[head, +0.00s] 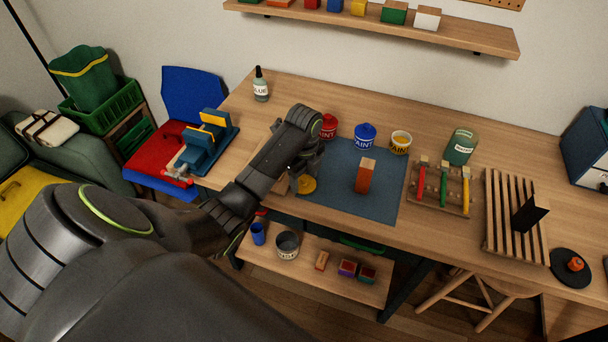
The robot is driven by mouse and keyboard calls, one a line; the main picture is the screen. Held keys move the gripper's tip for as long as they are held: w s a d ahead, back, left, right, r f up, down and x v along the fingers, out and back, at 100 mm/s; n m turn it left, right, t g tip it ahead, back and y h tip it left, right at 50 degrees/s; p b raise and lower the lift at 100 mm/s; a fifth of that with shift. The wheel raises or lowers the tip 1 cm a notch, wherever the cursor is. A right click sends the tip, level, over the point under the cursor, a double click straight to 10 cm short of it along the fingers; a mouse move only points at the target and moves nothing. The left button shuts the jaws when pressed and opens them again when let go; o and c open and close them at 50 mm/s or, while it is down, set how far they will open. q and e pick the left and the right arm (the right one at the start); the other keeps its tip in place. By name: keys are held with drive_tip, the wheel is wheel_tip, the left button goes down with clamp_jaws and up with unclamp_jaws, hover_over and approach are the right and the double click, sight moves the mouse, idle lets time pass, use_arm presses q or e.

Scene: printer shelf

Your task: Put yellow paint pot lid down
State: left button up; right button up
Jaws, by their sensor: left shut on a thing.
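The yellow paint pot lid (307,185) is a small yellow disc at the left part of the blue-grey mat (385,205). My left gripper (303,178) is right above it, pointing down, and is shut on it. I cannot tell whether the lid touches the mat. The yellow paint pot (401,143) stands at the back of the table, to the right of the blue pot, with its yellow content showing at the top. My right gripper is not in view.
A red paint pot (329,126) and a blue paint pot (365,136) stand behind the mat. A reddish-brown block (365,176) stands on the mat. A tool rack (441,188) and a slatted rack (507,215) lie to the right. The mat's front right is clear.

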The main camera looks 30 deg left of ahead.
sight(304, 178)
use_arm(q)
drive_tip(key=shift+f, duration=0.2)
drive_tip(key=o, duration=0.9)
drive_tip(key=shift+o, duration=0.2)
drive_tip(key=shift+r, duration=0.1)
wheel_tip(304, 178, up, 6)
drive_tip(key=shift+f+p, duration=0.1)
drive_tip(key=shift+p, duration=0.25)
wheel_tip(304, 178, up, 7)
drive_tip(key=p, duration=0.7)
